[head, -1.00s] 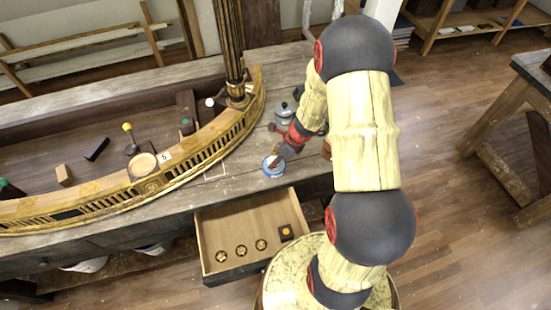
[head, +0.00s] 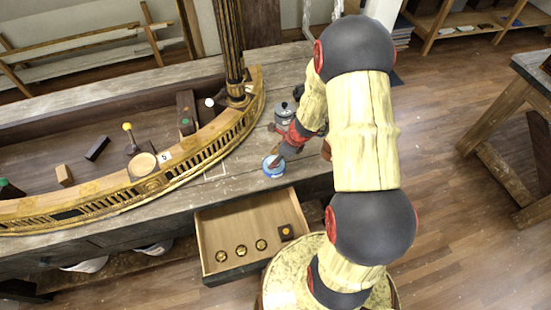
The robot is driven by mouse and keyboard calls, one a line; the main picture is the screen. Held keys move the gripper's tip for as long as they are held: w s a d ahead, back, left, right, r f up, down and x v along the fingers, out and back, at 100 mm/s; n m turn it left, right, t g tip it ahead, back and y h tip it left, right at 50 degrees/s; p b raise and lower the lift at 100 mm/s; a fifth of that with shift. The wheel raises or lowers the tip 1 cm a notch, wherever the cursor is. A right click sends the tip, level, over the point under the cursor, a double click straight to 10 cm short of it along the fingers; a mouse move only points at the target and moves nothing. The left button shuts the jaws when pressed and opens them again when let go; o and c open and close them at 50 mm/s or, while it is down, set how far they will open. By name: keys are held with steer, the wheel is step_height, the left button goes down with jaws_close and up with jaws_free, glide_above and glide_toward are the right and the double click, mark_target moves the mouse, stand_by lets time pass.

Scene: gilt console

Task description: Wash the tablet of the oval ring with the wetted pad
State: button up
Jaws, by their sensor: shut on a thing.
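The gilt oval ring (head: 205,150) is a curved, pierced railing standing on the grey wooden console. A pale round tablet (head: 143,164) sits on its front top edge, with a small white numbered tag (head: 165,157) beside it. My gripper (head: 284,149) is to the right of the ring, low over the console's front edge. It is shut on a small brownish thing, likely the pad (head: 276,161), whose lower end is at a small blue-rimmed dish (head: 273,170). The fingertips are small and partly hidden by my arm, so contact with the dish is unclear.
A grey lidded pot (head: 285,113) stands close behind my gripper. An open drawer (head: 235,215) with several gold discs and a dark block juts out below. Inside the ring are a yellow-knobbed lever (head: 130,138) and small blocks. A dark fluted column (head: 230,45) rises from the ring's right end.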

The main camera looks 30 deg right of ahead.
steer(key=shift+r+p, duration=3.2)
steer(key=shift+r, duration=0.35)
steer(key=shift+s+f, duration=0.1)
steer(key=shift+f, duration=0.05)
